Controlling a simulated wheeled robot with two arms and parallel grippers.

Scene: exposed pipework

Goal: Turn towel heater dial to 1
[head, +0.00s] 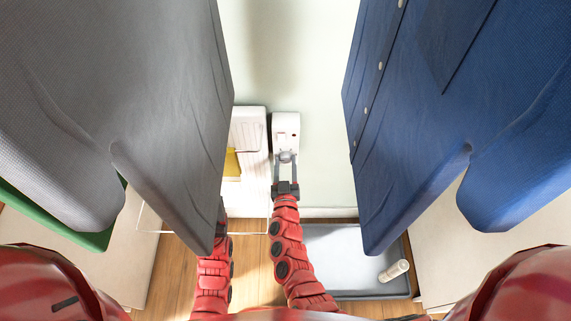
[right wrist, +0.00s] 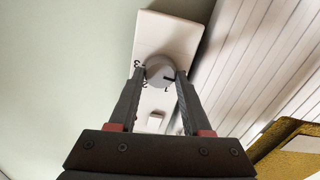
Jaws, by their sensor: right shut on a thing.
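The towel heater's white control box (head: 286,124) is on the wall in the middle of the head view. It also shows in the right wrist view (right wrist: 170,38). Its round grey dial (right wrist: 159,72) sits between the fingertips of my right gripper (head: 287,161), which is shut on it, one finger on each side. Dark numerals show around the dial; I cannot tell which one it is set to. The white ribbed towel heater (head: 255,190) stands left of the box. My left arm reaches up beside the grey garment; its gripper's fingers are hidden.
A grey garment (head: 170,90) hangs at left and a blue one (head: 420,120) at right, leaving a narrow gap. A grey tray (head: 335,255) with a pale cylinder (head: 393,271) lies below right. Yellow cloth (head: 231,162) is by the heater.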

